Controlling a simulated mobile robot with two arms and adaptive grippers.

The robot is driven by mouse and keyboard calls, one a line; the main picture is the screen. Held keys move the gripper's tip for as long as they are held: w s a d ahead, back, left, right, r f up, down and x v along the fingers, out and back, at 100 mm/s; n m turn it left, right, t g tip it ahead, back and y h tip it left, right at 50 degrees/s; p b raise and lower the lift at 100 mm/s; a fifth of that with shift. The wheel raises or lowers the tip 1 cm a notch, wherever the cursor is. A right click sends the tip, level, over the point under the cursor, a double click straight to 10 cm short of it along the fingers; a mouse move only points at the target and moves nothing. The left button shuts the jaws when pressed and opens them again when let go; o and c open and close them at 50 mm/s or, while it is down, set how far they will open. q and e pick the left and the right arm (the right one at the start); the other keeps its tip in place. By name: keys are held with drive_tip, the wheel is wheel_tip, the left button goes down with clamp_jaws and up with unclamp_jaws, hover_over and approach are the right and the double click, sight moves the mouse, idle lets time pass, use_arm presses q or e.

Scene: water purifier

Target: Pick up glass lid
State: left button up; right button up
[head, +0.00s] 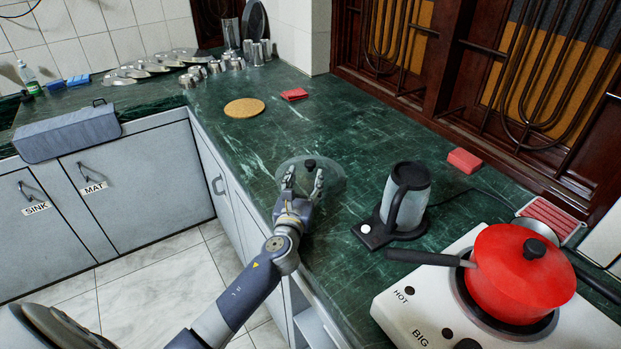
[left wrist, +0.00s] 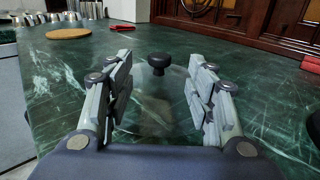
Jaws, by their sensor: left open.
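The glass lid (head: 333,181) lies flat on the green marble counter, a clear disc with a black knob (head: 309,165) in its middle. In the left wrist view the black knob (left wrist: 159,63) stands ahead between the two fingers, with the faint glass around it. My left gripper (head: 303,180) is open and empty, its fingers over the near part of the lid and the knob just beyond the tips. The near side of the lid is partly hidden by the gripper. My right gripper is not in view.
An electric kettle (head: 407,196) stands right of the lid. A red pot (head: 520,272) sits on the white stove (head: 405,312) at front right. A cork mat (head: 244,108) and a red sponge (head: 294,95) lie behind the lid, with clear counter between.

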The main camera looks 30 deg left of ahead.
sight(309, 166)
use_arm(q)
drive_tip(key=shift+x, duration=1.15)
drive_tip(key=x, duration=0.3)
drive_tip(key=shift+w, duration=0.35)
drive_tip(key=shift+w+a+b, duration=0.15)
drive_tip(key=shift+w+b, duration=0.05)
drive_tip(key=shift+b, duration=0.1)
drive_tip(key=shift+c, duration=0.2)
drive_tip(key=c, duration=0.9)
clamp_jaws()
drive_tip(key=shift+r, duration=0.1)
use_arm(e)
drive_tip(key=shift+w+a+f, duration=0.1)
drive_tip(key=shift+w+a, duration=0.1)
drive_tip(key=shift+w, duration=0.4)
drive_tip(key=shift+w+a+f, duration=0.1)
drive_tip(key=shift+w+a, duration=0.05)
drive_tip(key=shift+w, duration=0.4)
